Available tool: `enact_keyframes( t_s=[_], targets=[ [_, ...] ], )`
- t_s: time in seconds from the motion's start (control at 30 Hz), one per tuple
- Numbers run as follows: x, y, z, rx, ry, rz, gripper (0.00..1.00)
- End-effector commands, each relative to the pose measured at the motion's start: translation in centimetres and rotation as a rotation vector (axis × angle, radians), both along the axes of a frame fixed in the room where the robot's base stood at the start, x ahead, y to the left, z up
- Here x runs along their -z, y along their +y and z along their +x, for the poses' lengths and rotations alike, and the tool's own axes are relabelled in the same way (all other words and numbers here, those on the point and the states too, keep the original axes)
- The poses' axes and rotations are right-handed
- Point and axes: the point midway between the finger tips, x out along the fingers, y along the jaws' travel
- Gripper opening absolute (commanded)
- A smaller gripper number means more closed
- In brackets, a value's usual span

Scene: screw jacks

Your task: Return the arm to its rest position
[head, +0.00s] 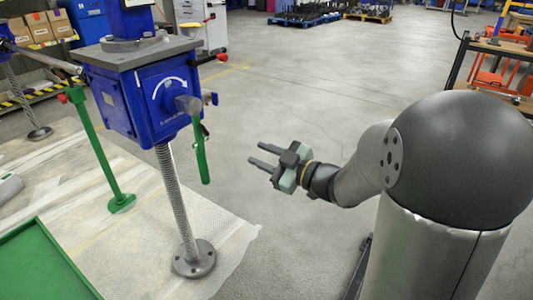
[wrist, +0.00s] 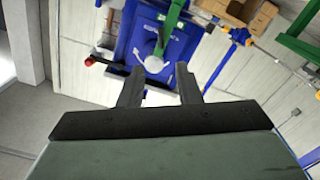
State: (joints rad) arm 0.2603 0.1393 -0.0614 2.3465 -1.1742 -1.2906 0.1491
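My gripper (head: 262,157) is in the middle of the head view, at the end of my arm, which comes in from the right. Its two dark fingers point left toward the blue screw jack (head: 150,100) and are apart, with nothing between them. Floor shows between the gripper and the jack's green handle (head: 201,150). In the wrist view the open fingers (wrist: 160,90) point toward the blue jack housing (wrist: 150,45), and the green handle (wrist: 172,30) shows beyond them.
The jack's threaded spindle stands on a round foot (head: 194,260) on pale sheeting. A green tray (head: 45,265) is at lower left, near a green post (head: 100,155). Shelving with boxes (head: 50,25) is behind. A workbench (head: 500,55) is at upper right. Open floor (head: 320,80) lies behind my gripper.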

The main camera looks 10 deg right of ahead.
Motion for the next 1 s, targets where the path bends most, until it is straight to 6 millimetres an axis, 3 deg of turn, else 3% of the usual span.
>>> enact_keyframes(
  t_s=[0.47,0.63,0.77,0.87,1.0],
  targets=[
    [-0.1,-0.6,-0.6,0.004,0.002,-0.002,0.31],
    [-3.0,-1.6,0.6,0.143,0.056,-0.055,0.31],
    [-6.7,-4.0,1.5,0.386,0.191,-0.131,0.31],
    [-8.7,-6.2,0.5,0.582,0.351,-0.172,0.31],
    [-10.8,-8.1,-3.7,0.799,0.632,-0.206,0.31]
  ],
)
